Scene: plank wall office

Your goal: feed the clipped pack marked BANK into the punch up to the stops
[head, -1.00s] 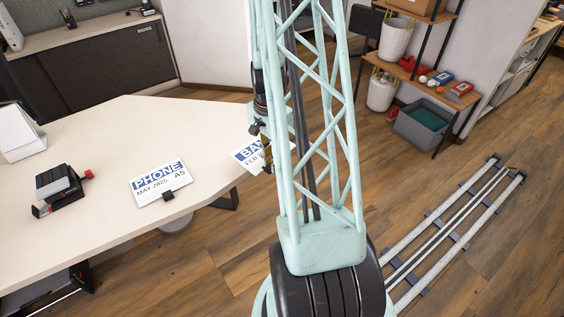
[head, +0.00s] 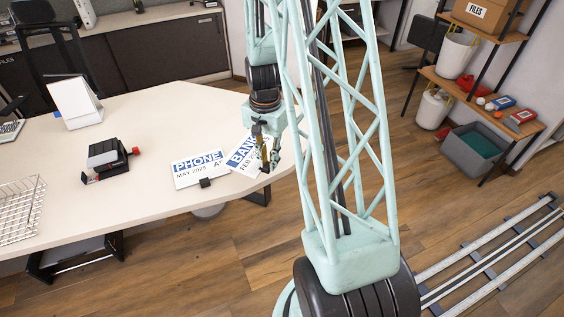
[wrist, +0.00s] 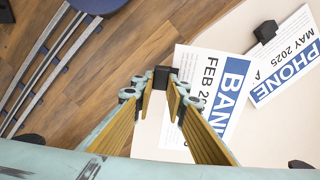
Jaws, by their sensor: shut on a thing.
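The BANK pack (head: 243,155) is a white sheet stack with a blue band, tilted, at the desk's right end. Its black clip (wrist: 161,77) is between my fingertips in the wrist view. My gripper (head: 265,163) is shut on it, reaching down from above. The pack's BANK face (wrist: 222,95) shows in the wrist view; its near corner passes behind my fingers. The punch (head: 108,156) is black with a red knob, left on the desk, well apart from the pack. I cannot tell whether the pack touches the desk.
The PHONE pack (head: 197,167) with a black clip lies just left of the BANK pack, its right edge partly covered from view. A white stand (head: 75,102) is behind the punch. A wire basket (head: 20,212) is at the left. The desk between punch and PHONE pack is clear.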

